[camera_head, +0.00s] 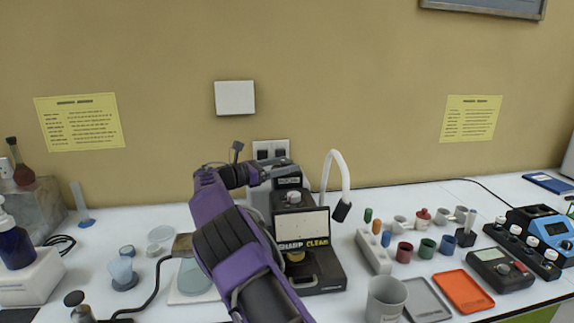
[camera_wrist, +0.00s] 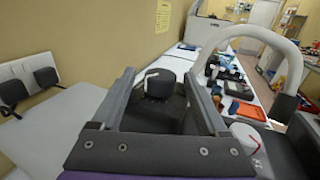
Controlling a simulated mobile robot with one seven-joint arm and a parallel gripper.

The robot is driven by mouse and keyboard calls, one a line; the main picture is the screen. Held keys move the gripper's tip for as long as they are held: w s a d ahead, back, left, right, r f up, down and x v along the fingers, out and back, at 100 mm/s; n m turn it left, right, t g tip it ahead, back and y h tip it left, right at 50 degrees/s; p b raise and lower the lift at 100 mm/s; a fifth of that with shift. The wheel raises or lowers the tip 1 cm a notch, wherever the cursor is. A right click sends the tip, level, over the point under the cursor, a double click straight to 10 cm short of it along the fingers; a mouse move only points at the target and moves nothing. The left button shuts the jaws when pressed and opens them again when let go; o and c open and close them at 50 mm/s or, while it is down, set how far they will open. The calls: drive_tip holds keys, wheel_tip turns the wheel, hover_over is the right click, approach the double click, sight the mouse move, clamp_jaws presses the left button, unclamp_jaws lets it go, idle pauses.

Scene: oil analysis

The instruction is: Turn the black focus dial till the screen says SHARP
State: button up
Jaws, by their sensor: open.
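The analysis device (camera_head: 325,268) is a dark upright instrument on the bench, with a pale screen (camera_head: 303,224) on its front. The black focus dial (camera_wrist: 161,84) has a white mark and shows between my fingers in the wrist view. In the head view what looks like the dial (camera_head: 293,197) sits above the screen. My gripper (camera_wrist: 158,76) is open, one finger on each side of the dial; I cannot tell if they touch it. In the head view my arm partly covers the device's left side.
A white curved lamp neck (camera_head: 338,168) rises right of the device. Several small cups, a grey beaker (camera_head: 386,299), an orange tray (camera_head: 463,291) and a grey tray (camera_head: 426,299) stand to the right. A pale dish (camera_head: 195,276) lies left of my arm.

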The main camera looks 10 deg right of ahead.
drive_tip(key=v, duration=1.6)
drive_tip(key=shift+a, duration=0.15)
